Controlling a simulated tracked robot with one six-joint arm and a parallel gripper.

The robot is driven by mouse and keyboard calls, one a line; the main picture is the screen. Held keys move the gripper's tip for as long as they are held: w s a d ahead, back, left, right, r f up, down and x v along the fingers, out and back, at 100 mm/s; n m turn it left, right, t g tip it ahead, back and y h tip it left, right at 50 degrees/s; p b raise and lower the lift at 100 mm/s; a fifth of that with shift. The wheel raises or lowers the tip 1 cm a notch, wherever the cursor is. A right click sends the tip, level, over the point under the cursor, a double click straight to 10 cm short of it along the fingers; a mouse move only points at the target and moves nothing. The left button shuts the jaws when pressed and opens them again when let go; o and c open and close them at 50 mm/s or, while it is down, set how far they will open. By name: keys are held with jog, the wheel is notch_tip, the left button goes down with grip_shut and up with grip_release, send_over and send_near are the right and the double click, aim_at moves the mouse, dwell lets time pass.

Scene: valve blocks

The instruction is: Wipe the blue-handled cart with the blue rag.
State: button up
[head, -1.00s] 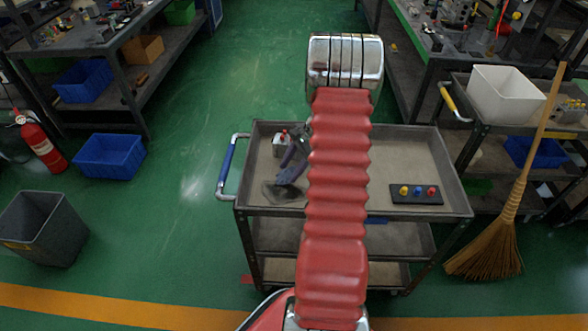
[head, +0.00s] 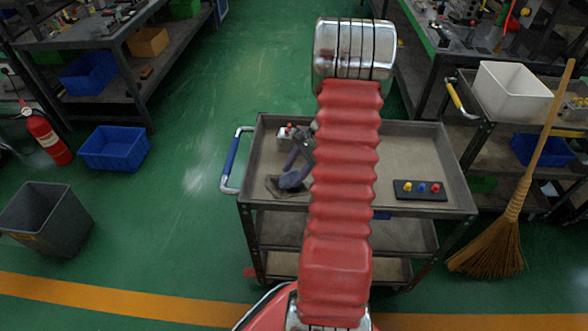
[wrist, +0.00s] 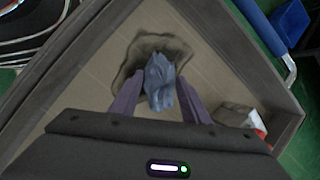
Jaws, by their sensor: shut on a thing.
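The blue-handled cart (head: 410,150) stands in front of me, its blue handle (head: 231,158) at the left end. The handle also shows at the upper right of the wrist view (wrist: 262,25). My gripper (wrist: 159,88) is shut on the crumpled blue rag (wrist: 161,80). In the head view the rag (head: 291,180) is low over the left part of the cart top, at a dark stained patch (head: 273,187). The patch spreads around the rag in the wrist view (wrist: 128,68). Contact under the rag is hidden. My arm covers the middle of the cart top.
A small white object with red on it (head: 284,139) stands on the cart top behind the rag. A dark plate with coloured knobs (head: 420,190) lies at the right. A broom (head: 490,240) leans beside another cart with a yellow handle (head: 455,98).

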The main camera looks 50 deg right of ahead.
jog(key=shift+s+a, duration=0.15)
jog(key=shift+s+a+f, duration=0.2)
jog(key=shift+s+a, duration=1)
jog(key=shift+a, duration=0.3)
jog(key=shift+s+a+r, duration=0.1)
jog(key=shift+s+a, duration=0.55)
jog(key=shift+a, duration=0.2)
jog(key=shift+s+a, duration=0.6)
jog(key=shift+a, duration=0.2)
jog(key=shift+a, duration=0.1)
jog(key=shift+w+a, duration=0.65)
jog(key=shift+w, duration=0.1)
jog(key=shift+w+d+r, duration=0.15)
jog(key=shift+w+d, duration=0.5)
jog(key=shift+d, duration=0.25)
jog(key=shift+w+d+r, duration=0.1)
jog(key=shift+w+d, duration=0.55)
jog(key=shift+d, duration=0.25)
